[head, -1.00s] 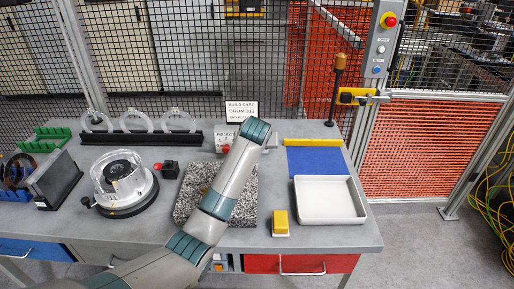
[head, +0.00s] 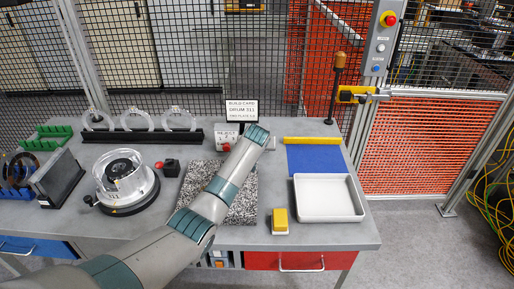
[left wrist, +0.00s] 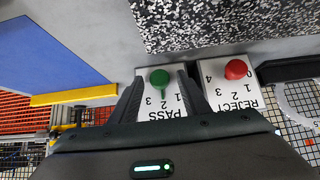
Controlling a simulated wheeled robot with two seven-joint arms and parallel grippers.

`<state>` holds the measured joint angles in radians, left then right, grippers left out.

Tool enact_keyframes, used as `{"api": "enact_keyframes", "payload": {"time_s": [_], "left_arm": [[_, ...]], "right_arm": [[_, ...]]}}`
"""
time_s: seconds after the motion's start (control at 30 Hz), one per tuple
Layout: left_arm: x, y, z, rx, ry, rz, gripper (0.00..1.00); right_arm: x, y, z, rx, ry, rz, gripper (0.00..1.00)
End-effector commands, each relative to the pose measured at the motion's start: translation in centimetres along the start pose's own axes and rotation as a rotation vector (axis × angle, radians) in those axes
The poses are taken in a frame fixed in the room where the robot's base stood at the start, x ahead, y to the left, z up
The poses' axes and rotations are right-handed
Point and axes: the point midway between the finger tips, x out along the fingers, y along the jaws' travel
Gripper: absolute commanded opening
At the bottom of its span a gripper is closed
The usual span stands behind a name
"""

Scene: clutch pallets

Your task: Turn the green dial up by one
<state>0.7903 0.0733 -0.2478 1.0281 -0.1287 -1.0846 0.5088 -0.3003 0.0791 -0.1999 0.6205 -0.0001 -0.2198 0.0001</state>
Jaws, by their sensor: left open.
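The green dial (left wrist: 160,77) sits on the white PASS plate (left wrist: 165,112) in the left wrist view. Its pointer extends toward the numbers and appears to be at the 2. My left gripper (left wrist: 160,80) is open, with one finger on each side of the dial; I cannot tell whether they touch it. In the head view my left arm reaches across the bench, and its end hides the green dial and the fingers. My right gripper is in neither view.
The red dial (left wrist: 236,69) on the REJECT plate (left wrist: 230,92) is close beside the gripper. The build card (head: 241,110) stands behind. A speckled mat (head: 242,207), blue mat (head: 318,160), white tray (head: 328,216) and yellow block (head: 280,219) are nearby.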

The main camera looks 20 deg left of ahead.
Motion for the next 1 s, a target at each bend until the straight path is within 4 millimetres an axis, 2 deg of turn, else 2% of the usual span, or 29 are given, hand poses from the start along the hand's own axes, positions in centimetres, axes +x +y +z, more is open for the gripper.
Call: {"api": "enact_keyframes", "payload": {"time_s": [0.2,0.23,0.4,0.77,1.0], "left_arm": [[0.01,0.02,0.03,0.000,0.000,0.000,0.42],[0.01,0.02,0.03,0.000,0.000,0.000,0.40],[0.01,0.02,0.05,0.000,-0.001,0.000,0.02],[0.04,0.09,0.10,0.021,-0.002,-0.021,0.02],[0.11,0.41,0.22,0.095,-0.003,-0.091,0.02]], "right_arm": [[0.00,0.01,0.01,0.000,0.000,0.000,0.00],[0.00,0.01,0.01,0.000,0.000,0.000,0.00],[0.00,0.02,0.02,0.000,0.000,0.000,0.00],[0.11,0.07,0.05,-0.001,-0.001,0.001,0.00],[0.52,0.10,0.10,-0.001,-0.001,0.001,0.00]]}}
